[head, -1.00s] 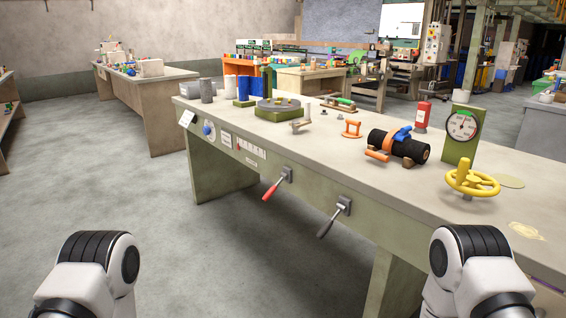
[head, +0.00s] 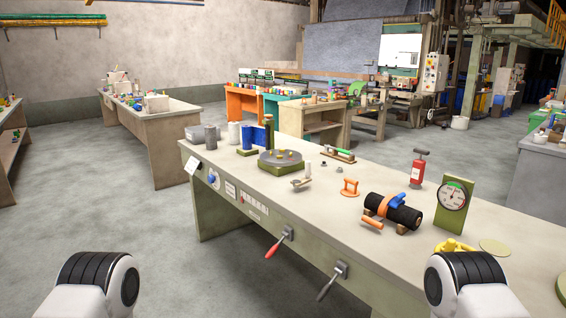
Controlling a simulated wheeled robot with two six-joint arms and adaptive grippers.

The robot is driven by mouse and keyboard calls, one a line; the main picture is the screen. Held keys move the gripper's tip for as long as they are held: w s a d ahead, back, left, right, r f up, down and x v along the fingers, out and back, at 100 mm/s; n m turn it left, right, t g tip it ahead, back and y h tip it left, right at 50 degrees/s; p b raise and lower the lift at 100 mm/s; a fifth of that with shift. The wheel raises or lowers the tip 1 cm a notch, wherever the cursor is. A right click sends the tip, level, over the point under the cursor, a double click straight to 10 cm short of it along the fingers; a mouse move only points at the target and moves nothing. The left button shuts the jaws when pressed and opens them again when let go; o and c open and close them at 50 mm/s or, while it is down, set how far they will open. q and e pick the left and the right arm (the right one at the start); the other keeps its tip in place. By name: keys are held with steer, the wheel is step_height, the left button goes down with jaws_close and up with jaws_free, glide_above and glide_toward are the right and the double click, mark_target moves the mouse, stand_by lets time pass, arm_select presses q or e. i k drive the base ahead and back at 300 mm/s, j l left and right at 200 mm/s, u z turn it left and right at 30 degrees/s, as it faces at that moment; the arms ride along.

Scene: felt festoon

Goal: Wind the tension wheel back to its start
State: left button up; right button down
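The yellow handwheel (head: 455,246) lies low at the right of the bench in the head view. Only its upper part shows; my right arm covers the rest. Behind it stands a green upright plate with a round white dial gauge (head: 453,197), which has a green band above it. The needle reading is too small to tell. My two arms show only as white and black links at the lower left and lower right. Neither gripper is in view.
The long bench (head: 345,204) also carries a black roller with blue and orange parts (head: 393,212), a red extinguisher-like cylinder (head: 418,170) and a round turntable (head: 280,163). A red-handled lever (head: 278,243) and a dark-handled lever (head: 331,282) stick out from its front. Floor at left is clear.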

mark_target(449, 246)
steer(key=z, duration=1.05)
